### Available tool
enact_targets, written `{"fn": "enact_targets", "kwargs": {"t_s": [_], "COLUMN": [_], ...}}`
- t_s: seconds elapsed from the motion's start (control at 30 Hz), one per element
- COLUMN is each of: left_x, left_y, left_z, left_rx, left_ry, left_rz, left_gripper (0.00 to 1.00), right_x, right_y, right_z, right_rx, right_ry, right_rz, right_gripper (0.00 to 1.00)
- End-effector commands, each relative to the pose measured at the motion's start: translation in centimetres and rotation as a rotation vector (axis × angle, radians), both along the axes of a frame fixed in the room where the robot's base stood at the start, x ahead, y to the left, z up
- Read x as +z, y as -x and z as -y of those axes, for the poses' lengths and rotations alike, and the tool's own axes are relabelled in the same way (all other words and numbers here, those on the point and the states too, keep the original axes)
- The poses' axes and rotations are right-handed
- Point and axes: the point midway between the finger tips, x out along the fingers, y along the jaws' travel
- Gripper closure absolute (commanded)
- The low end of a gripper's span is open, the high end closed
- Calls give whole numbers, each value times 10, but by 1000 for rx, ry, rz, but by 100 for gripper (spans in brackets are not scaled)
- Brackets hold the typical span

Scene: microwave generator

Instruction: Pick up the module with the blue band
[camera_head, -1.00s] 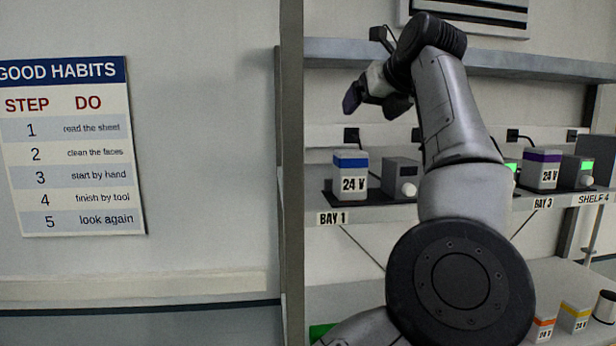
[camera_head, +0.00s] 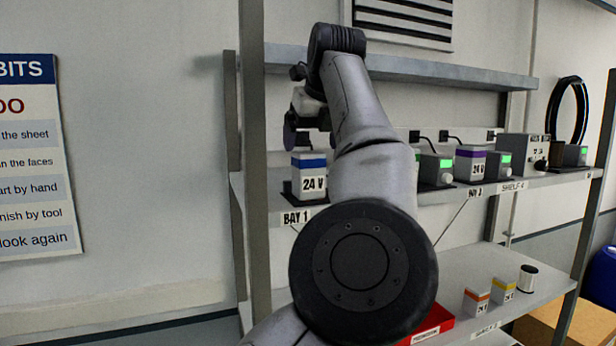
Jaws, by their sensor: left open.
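The module with the blue band (camera_head: 309,178) is a white block marked 24 V. It stands upright in the BAY 1 place on the upper shelf, partly beside my arm. My left gripper (camera_head: 306,132) is just above it, pointing down, with its dark fingers apart and nothing seen between them. The gripper looks apart from the module, though the exact depth gap is hard to tell. My left arm hides the shelf to the right of the module. My right gripper is not in view.
A purple-band module (camera_head: 470,165) stands further right on the shelf (camera_head: 517,184), among units with green lights. Orange-band (camera_head: 476,302) and yellow-band (camera_head: 503,291) modules stand on the lower shelf, near a red tray (camera_head: 437,322). An upper ledge (camera_head: 460,68) runs above; a post (camera_head: 252,150) stands left.

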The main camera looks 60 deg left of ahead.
Motion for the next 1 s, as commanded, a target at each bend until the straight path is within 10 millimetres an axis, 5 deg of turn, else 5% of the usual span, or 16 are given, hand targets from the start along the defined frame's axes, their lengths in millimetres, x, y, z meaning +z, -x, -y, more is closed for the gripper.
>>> {"fn": "enact_targets", "kwargs": {"t_s": [0.6,0.9,1.0], "left_x": [-44,-48,-48], "left_y": [-4,-4,-4], "left_z": [-31,-33,-33], "left_rx": [1,0,0], "left_ry": [0,-2,-2], "left_rz": [-1,-1,-1], "left_gripper": [12,12,19], "right_x": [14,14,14], "right_y": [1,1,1], "right_z": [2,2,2], "right_rx": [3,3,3], "right_ry": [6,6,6], "right_rz": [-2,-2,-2], "right_gripper": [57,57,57]}}
